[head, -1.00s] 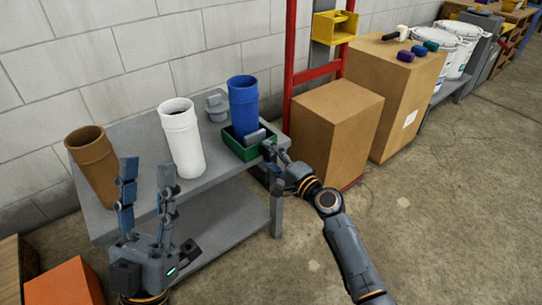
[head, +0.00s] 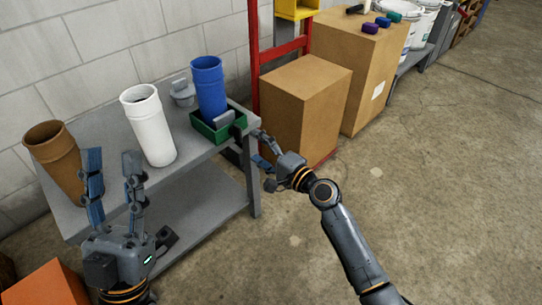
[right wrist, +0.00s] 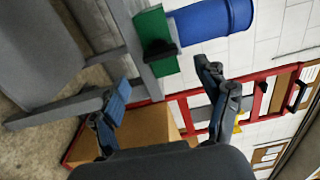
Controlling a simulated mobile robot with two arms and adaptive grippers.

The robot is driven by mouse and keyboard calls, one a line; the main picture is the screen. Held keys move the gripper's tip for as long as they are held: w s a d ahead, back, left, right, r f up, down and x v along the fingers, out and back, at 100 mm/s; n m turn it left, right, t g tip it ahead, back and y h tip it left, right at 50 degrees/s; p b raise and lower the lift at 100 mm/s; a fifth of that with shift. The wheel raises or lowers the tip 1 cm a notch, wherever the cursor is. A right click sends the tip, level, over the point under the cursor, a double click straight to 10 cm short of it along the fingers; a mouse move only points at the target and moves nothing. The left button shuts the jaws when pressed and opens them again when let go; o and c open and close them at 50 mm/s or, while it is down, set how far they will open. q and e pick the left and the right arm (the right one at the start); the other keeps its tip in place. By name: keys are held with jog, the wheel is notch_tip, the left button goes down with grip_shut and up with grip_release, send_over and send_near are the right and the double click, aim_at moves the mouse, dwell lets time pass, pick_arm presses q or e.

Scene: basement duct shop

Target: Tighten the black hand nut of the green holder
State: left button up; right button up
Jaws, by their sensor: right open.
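The green holder (head: 204,130) sits at the right front corner of the grey table, with a blue pipe (head: 209,88) upright in it and a grey block beside the pipe. The black hand nut (head: 238,130) is on the holder's right side. It also shows in the right wrist view (right wrist: 159,49), against the green holder (right wrist: 151,27). My right gripper (head: 261,150) is open and empty just right of the nut, apart from it. In the right wrist view the nut lies beyond the gap between the fingers (right wrist: 162,84). My left gripper (head: 112,164) is open and empty, in front of the table.
A white pipe (head: 149,125), a brown pipe (head: 56,160) and a grey lidded piece (head: 182,92) stand on the table (head: 190,157). Cardboard boxes (head: 302,110) and a red frame (head: 254,60) stand at right, near my right gripper. The floor in front is clear.

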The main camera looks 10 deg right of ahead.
jog(key=v, duration=0.5)
jog(key=shift+s+d, duration=0.15)
jog(key=shift+s, duration=0.1)
